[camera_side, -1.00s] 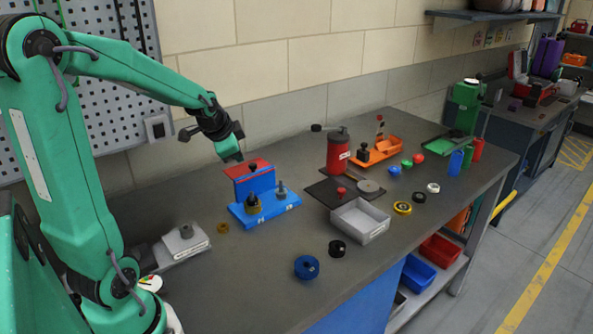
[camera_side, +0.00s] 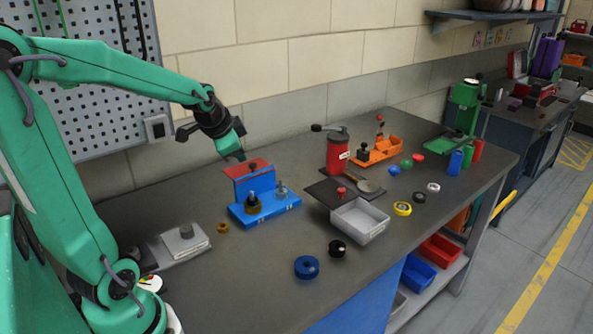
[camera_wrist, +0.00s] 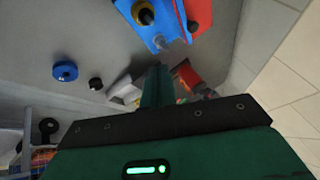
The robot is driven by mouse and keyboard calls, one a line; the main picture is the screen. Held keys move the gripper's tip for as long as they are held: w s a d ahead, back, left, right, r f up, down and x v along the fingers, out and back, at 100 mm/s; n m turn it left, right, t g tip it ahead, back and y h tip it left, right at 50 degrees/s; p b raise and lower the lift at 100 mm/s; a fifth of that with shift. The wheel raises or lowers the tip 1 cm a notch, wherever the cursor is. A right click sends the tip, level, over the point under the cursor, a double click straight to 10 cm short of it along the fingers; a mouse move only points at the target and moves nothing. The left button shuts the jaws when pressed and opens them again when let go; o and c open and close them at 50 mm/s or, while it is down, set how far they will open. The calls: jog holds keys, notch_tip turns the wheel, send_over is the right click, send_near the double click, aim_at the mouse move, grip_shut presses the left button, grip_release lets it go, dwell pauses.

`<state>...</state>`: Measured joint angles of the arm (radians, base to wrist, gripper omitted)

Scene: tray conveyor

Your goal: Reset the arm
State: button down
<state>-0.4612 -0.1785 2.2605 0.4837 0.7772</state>
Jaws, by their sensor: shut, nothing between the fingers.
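My gripper (camera_side: 234,153) hangs in the air at the end of my green arm, near the wall. It is above and slightly left of the blue fixture with a red top plate. It is shut and holds nothing. In the wrist view the closed green fingers (camera_wrist: 157,85) point toward the bench, with the blue fixture beyond them.
The blue fixture (camera_side: 278,207) stands on the grey bench (camera_side: 250,285). A red cylinder (camera_side: 337,155), a grey tray (camera_side: 345,222) and an orange holder (camera_side: 386,149) stand to its right. A blue ring (camera_side: 307,267) lies in front. The front-left bench top is mostly clear.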

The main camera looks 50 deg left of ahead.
jog(key=s+d+r+n+h, duration=0.1)
jog(key=s+d, duration=0.5)
jog(key=d, duration=0.2)
jog(key=s+d+r+n+h, duration=0.1)
jog(key=s+d+r+n, duration=0.1)
jog(key=s+d, duration=0.4)
jog(key=d, duration=0.3)
jog(key=shift+s+d+n+h, duration=0.2)
jog(key=shift+n+h, duration=0.1)
jog(key=shift+h, duration=0.1)
